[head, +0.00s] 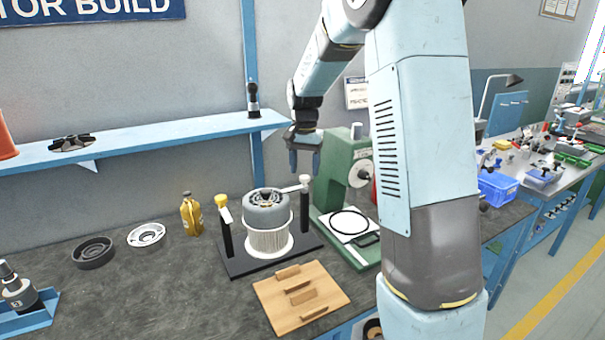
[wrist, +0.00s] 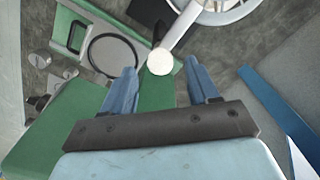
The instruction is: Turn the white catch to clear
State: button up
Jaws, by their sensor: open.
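The white catch (head: 304,180) sits on top of a black post at the right of the round blower unit (head: 268,212). Its light lever points left, in over the unit's rim. In the wrist view the catch's round white knob (wrist: 160,62) shows between my fingertips, with the lever running up and right to the unit's rim. My gripper (head: 304,168) is open and empty, pointing down just above the catch; its fingers (wrist: 162,70) appear either side of the knob. I cannot tell whether they touch it. A yellow-topped catch (head: 222,202) stands on the left post, its lever hanging down and outward.
A green press (head: 335,172) stands close to the right of the catch. A wooden block board (head: 300,318) lies in front. A yellow bottle (head: 191,215), a white ring (head: 146,235) and a dark ring (head: 93,252) are left. A blue shelf (head: 150,138) runs behind.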

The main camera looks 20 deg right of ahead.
jog(key=shift+f, duration=1.15)
grip_shut()
